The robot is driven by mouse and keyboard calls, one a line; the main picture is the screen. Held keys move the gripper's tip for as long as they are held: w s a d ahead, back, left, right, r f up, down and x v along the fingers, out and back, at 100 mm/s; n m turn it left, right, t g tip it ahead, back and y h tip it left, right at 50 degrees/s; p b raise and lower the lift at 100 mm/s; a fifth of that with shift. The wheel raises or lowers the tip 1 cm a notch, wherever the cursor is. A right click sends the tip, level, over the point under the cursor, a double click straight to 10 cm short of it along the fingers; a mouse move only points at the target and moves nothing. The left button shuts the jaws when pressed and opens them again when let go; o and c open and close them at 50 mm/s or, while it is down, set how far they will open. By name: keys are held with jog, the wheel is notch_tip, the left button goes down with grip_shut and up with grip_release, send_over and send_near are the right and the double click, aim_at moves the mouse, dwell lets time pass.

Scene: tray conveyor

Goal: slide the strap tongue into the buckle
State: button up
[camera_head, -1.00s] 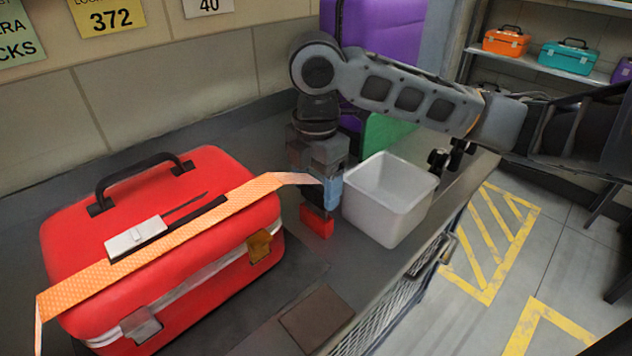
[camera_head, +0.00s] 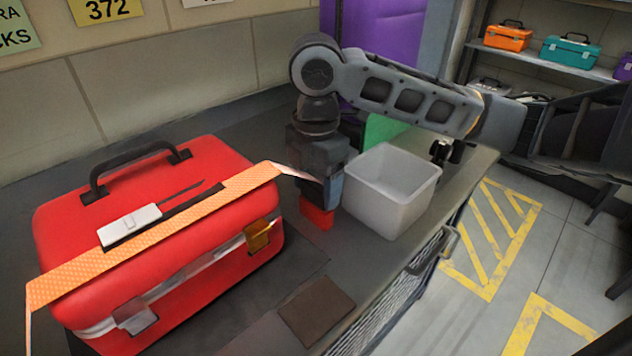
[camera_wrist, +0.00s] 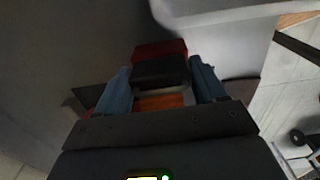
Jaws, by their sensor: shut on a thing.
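A red case (camera_head: 190,250) stands on the dark counter with an orange strap (camera_head: 90,268) across its lid. A white fitting (camera_head: 130,224) with a small raised square, which looks like the buckle, lies on the lid beside the strap. My gripper (camera_head: 322,198) is to the right of the case, pointing down, shut on the strap's right end. A red block (camera_head: 316,214) shows below the fingers; in the wrist view, red (camera_wrist: 160,47) and black pieces and orange strap (camera_wrist: 160,101) show between the blue fingers. The tongue's exact shape is mostly hidden by the fingers.
A white open bin (camera_head: 365,209) stands close to the right of my gripper. A purple case (camera_head: 385,35) and a green panel (camera_head: 382,130) are behind. A brown flat patch (camera_head: 316,310) lies near the counter's front edge.

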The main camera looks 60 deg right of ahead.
jog(key=shift+f, duration=0.25)
jog(key=o, duration=1.2)
jog(key=shift+c, duration=0.2)
jog(key=shift+r, duration=0.15)
notch_tip(320, 180, up, 8)
jog(key=shift+f+p, duration=0.15)
jog(key=shift+p, duration=0.25)
